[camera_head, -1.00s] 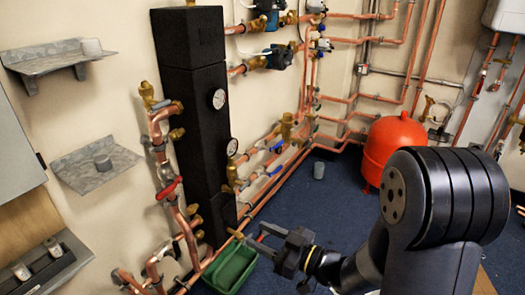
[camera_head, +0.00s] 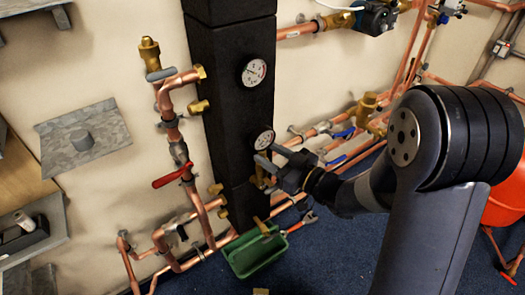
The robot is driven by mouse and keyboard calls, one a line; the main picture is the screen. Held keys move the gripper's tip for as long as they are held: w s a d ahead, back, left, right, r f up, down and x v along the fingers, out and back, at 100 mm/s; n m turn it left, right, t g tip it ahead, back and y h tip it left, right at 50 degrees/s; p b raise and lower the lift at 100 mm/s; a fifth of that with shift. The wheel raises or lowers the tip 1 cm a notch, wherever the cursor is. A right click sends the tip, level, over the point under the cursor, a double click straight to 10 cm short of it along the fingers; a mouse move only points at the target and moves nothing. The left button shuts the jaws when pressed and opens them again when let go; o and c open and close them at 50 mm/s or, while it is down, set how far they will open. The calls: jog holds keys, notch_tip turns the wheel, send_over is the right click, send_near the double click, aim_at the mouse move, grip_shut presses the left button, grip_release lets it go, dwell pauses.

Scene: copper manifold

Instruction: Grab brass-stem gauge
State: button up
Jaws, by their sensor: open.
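Two round white-faced gauges sit on the tall black column (camera_head: 228,105): an upper gauge (camera_head: 253,72) and a lower gauge (camera_head: 263,139). The stems behind their dials are hidden, so I cannot tell which has a brass stem. Brass shows just below the lower gauge, partly behind my fingers. My gripper (camera_head: 269,155) is open and empty, with its fingers pointing left. In the picture they lie at the lower edge of the lower gauge; I cannot tell whether they touch it.
Copper pipes with brass fittings and a red-handled valve (camera_head: 172,176) run left of the column. A green tray (camera_head: 258,270) stands on the blue floor below. More pipes run along the wall at right, and a red tank (camera_head: 507,205) is at the right edge. A grey shelf (camera_head: 110,135) is at left.

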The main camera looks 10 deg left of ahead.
aim_at(262, 149)
jog(key=x, duration=0.3)
jog(key=shift+w, duration=0.15)
jog(key=shift+c, duration=0.2)
grip_shut()
